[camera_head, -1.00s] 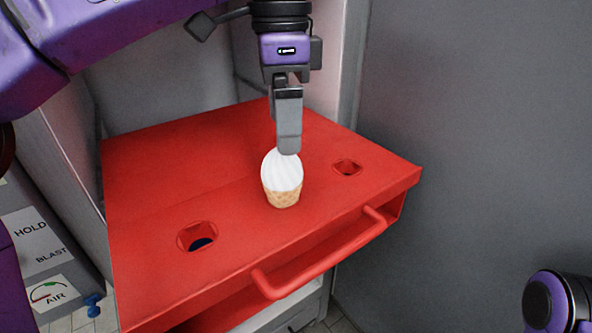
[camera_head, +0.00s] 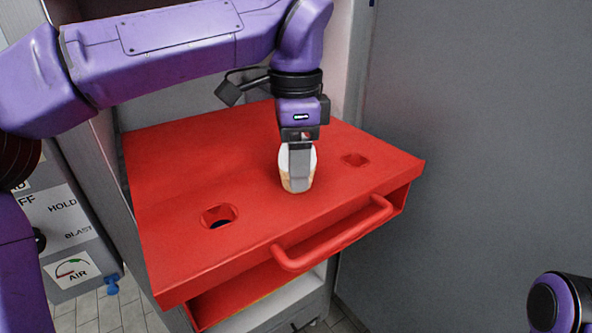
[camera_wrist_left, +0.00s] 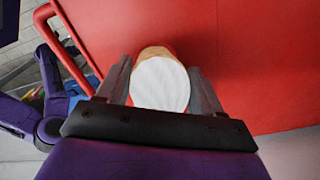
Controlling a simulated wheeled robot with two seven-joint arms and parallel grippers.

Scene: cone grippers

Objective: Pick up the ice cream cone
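In the left wrist view the cone's white top (camera_wrist_left: 160,84) lies between the two fingers, one on either side. The fingers look apart, with small gaps beside the cone; any contact is hard to see. My right gripper is not in view.
A red handle (camera_head: 330,236) runs along the front edge. A grey wall (camera_head: 480,130) stands at the right. The back left of the top is clear.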

